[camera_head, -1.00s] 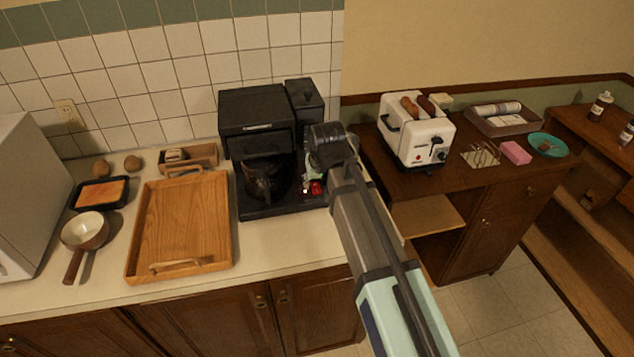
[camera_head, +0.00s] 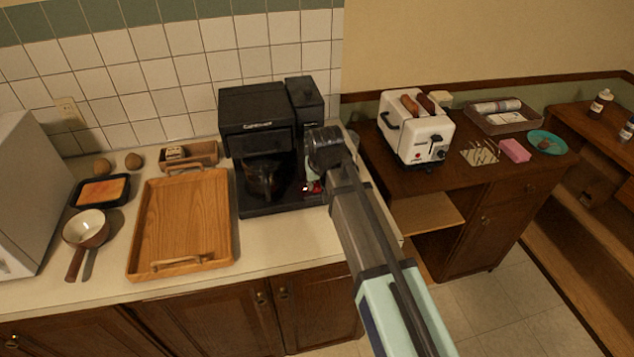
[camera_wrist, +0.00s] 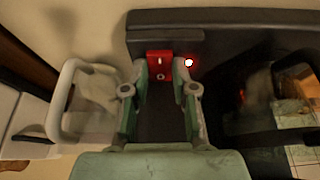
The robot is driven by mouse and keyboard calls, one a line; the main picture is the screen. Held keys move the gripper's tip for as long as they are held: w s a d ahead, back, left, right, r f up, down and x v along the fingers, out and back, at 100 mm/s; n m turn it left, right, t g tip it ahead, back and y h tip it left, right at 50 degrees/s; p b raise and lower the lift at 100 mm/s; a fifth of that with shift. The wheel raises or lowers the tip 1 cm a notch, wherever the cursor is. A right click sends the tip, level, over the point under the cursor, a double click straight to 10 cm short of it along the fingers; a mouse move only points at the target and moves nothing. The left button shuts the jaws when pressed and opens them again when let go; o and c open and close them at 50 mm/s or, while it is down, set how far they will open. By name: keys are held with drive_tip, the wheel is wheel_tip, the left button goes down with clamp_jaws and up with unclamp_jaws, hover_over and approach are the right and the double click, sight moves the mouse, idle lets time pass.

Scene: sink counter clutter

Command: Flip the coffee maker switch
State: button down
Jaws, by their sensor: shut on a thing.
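The black coffee maker (camera_head: 258,110) stands on the counter against the tiled wall, with a dark carafe (camera_head: 262,180) in its bay. Its red switch (camera_wrist: 160,64) shows in the wrist view on the dark base, between my fingertips, with a small glowing light (camera_wrist: 189,62) just to its right. My gripper (camera_wrist: 161,70) has its pale green fingers on either side of the switch, closed on it. In the head view my arm hides most of the gripper; a little red shows by the coffee maker's right front. Which way the switch is tipped cannot be told.
A wooden tray (camera_head: 144,225) and a saucepan (camera_head: 88,228) lie left of the coffee maker. A white toaster (camera_head: 418,140) stands on the lower wooden cabinet to the right. Counter in front of the coffee maker is clear.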

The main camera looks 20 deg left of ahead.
sight(318, 190)
drive_tip(key=shift+w+a+r+g+h+p, duration=0.25)
drive_tip(key=shift+w+r+g+p, duration=0.2)
drive_tip(key=shift+p, duration=0.45)
drive_tip(key=shift+f+g+h+p, duration=0.3)
drive_tip(key=shift+g+h+p, duration=0.15)
drive_tip(key=shift+g+p, duration=0.25)
drive_tip(key=shift+s+d, duration=0.1)
drive_tip(key=c, duration=0.9)
unclamp_jaws()
drive_tip(key=shift+f, duration=0.1)
drive_tip(key=r, duration=0.4)
drive_tip(key=s+r, duration=0.1)
drive_tip(key=r, duration=0.7)
drive_tip(key=shift+s+d, duration=0.2)
drive_tip(key=shift+d, duration=0.2)
